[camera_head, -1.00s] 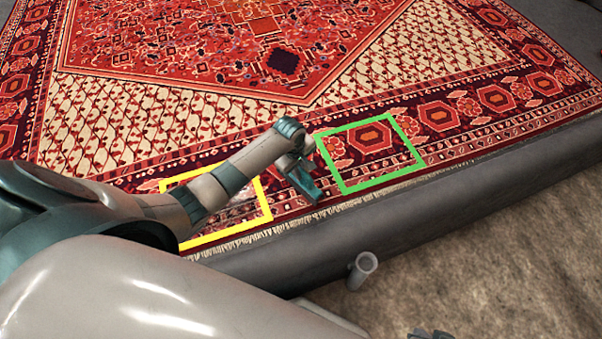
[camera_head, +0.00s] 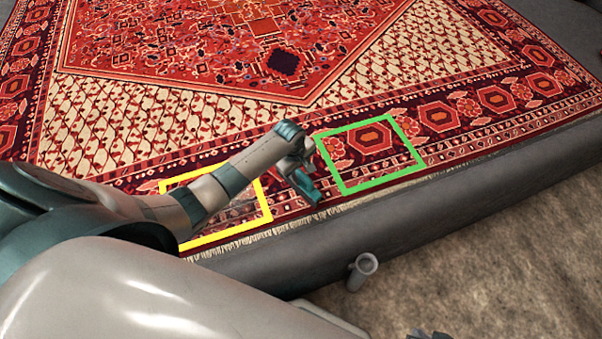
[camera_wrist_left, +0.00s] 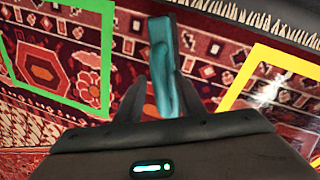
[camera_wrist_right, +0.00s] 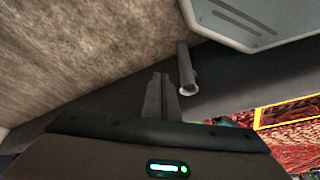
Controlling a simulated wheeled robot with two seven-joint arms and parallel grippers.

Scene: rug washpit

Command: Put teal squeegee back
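The teal squeegee (camera_head: 306,188) is in my left gripper (camera_head: 298,170), above the rug's fringed edge between the yellow and green frames. In the left wrist view the squeegee (camera_wrist_left: 165,60) stands between the two dark fingers (camera_wrist_left: 162,85), which are shut on it. A grey tube-like holder (camera_head: 362,270) with an open end is on the outer side of the dark pit edge. The holder also shows in the right wrist view (camera_wrist_right: 186,68). My right gripper (camera_wrist_right: 160,82) is empty, its fingers together, near the holder in that view.
The patterned red rug (camera_head: 200,50) fills the pit floor. A yellow frame (camera_head: 265,198) and a green frame (camera_head: 419,150) mark areas on it. The dark pit edge (camera_head: 430,205) runs between rug and rough brown ground (camera_head: 500,270). My left arm hides part of the yellow frame.

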